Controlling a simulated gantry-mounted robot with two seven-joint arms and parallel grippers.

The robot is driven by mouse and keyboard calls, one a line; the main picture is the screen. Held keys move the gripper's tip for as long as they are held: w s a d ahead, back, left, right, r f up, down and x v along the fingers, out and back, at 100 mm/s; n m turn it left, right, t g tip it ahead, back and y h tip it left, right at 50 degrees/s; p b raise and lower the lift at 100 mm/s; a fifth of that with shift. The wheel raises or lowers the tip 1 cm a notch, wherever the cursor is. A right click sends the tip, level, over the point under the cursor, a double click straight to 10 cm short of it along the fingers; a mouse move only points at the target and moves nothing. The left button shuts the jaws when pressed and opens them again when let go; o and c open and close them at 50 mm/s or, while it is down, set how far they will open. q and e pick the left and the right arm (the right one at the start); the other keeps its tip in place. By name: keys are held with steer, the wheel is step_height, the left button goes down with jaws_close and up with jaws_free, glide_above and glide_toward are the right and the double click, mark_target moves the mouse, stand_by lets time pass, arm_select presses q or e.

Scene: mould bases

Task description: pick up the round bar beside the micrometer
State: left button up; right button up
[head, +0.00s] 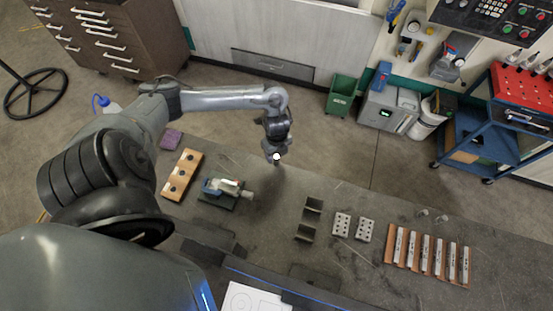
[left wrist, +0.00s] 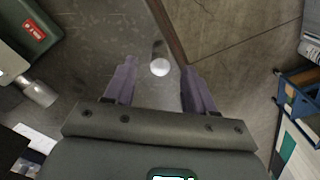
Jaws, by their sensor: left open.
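The round bar (head: 277,157) shows as a small bright disc at the tip of my left gripper (head: 275,151), near the far bench edge. In the left wrist view the bar (left wrist: 160,67) shows its pale round end, with a dark streak behind it. My left gripper (left wrist: 158,70) is open there, one finger on each side of the bar with gaps, touching neither side. How far the bar is below the fingertips I cannot tell. The micrometer (head: 226,187) lies on a dark green case to the left; its metal barrel (left wrist: 38,92) shows in the wrist view. My right gripper is not in view.
The bench edge (left wrist: 168,28) runs close beside the bar, with floor beyond. A wooden block with holes (head: 182,175) and a purple block (head: 172,139) lie left. Angle pieces (head: 313,207), drilled blocks (head: 342,225) and a board of metal bars (head: 389,246) lie right.

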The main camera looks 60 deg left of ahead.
mark_target(277, 157)
arm_select(q)
steer(key=shift+f, duration=1.8)
steer(key=shift+c, duration=0.2)
jaws_close()
